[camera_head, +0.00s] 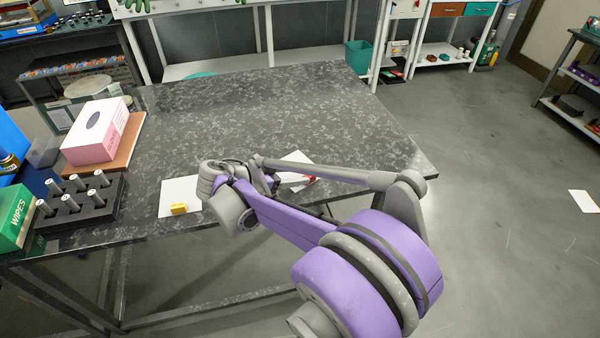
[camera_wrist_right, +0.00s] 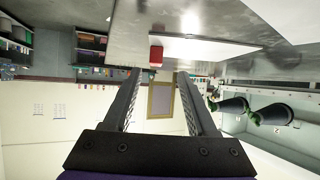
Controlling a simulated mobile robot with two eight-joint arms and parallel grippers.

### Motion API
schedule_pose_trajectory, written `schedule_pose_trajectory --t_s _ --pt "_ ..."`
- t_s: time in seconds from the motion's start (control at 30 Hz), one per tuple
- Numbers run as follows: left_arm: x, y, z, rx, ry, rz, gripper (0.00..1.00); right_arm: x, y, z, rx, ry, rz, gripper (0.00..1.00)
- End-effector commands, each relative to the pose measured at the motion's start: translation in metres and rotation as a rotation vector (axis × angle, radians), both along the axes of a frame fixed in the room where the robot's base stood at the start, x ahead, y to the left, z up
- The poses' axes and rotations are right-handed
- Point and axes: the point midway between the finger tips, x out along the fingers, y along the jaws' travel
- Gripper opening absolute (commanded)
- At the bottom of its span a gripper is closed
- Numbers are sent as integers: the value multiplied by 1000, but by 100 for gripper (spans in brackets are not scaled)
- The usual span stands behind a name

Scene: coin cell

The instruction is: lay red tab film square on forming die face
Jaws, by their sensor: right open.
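A small red piece (camera_head: 310,180) shows at the right sheet on the dark table, just right of my right wrist. In the right wrist view a red block-like piece (camera_wrist_right: 156,56) lies at the near edge of a white sheet (camera_wrist_right: 210,47), beyond my fingertips. I cannot tell if it is the tab film. My right gripper (camera_wrist_right: 158,73) is open, its two fingers apart with nothing between them. In the head view my arm hides most of it. No forming die face can be made out for sure. My left gripper is not in view.
A white sheet (camera_head: 178,192) with a yellow block (camera_head: 179,208) lies left of my wrist. A black rack (camera_head: 82,208) of metal cylinders, a green wipes box (camera_head: 14,215) and a pink tissue box (camera_head: 95,133) stand at the left. The table's back (camera_head: 260,100) is clear.

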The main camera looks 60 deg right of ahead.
Motion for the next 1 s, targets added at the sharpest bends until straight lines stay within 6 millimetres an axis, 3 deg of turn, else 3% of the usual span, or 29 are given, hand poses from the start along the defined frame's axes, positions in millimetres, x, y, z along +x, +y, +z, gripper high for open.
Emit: schedule_pose_trajectory --t_s 0.4,0.7,0.77,1.0 --pt "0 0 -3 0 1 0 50 -25 -35 -25 1 0 -1 57" --pt "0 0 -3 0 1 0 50 -27 -40 -28 2 0 3 57" --pt "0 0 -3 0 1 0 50 -27 -40 -28 2 0 3 50" --pt "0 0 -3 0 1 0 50 -26 -40 -28 2 0 3 7"
